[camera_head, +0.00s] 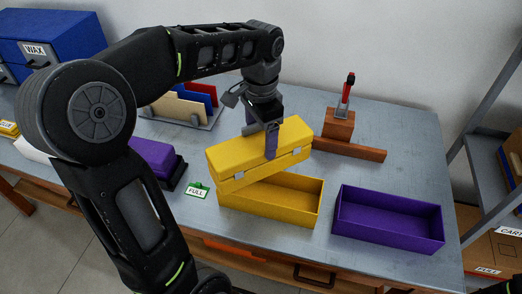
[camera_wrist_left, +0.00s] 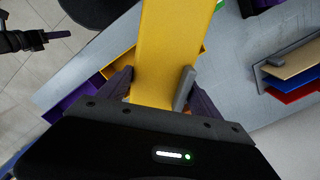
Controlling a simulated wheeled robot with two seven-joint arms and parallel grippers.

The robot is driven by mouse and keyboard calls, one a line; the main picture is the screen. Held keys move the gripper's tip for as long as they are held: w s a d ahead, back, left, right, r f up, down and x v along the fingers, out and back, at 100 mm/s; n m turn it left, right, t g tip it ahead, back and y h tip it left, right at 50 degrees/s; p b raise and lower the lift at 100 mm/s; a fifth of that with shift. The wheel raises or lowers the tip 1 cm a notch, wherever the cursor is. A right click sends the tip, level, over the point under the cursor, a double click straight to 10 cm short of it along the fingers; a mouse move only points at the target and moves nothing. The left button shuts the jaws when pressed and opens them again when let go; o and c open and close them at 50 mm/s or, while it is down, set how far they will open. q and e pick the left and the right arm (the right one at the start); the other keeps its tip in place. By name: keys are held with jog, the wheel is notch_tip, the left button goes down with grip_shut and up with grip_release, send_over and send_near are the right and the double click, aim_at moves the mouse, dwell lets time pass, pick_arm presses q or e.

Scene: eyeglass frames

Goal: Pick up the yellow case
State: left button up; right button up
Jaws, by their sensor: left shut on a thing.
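My left gripper (camera_head: 261,131) is shut on the yellow case (camera_head: 235,156), with one finger on each side of it. The closed case has light clasps and is held tilted just above an open yellow tray (camera_head: 291,206), its left end lower. I cannot tell if its lower edge touches the tray. In the left wrist view, the case (camera_wrist_left: 165,55) runs between the two fingers (camera_wrist_left: 155,90). A dark part at that view's left edge (camera_wrist_left: 28,41) may be my right gripper; its jaws are unclear.
An open, empty purple tray (camera_head: 388,219) stands right of the yellow one. A purple case (camera_head: 153,157) and a green "FULL" tag (camera_head: 197,190) lie left. Behind are a file rack (camera_head: 187,108) and a brown block (camera_head: 340,123) with a red-handled tool (camera_head: 347,92).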

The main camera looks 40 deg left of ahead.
aim_at(261, 140)
pick_arm(q)
jog(key=shift+r, duration=1.5)
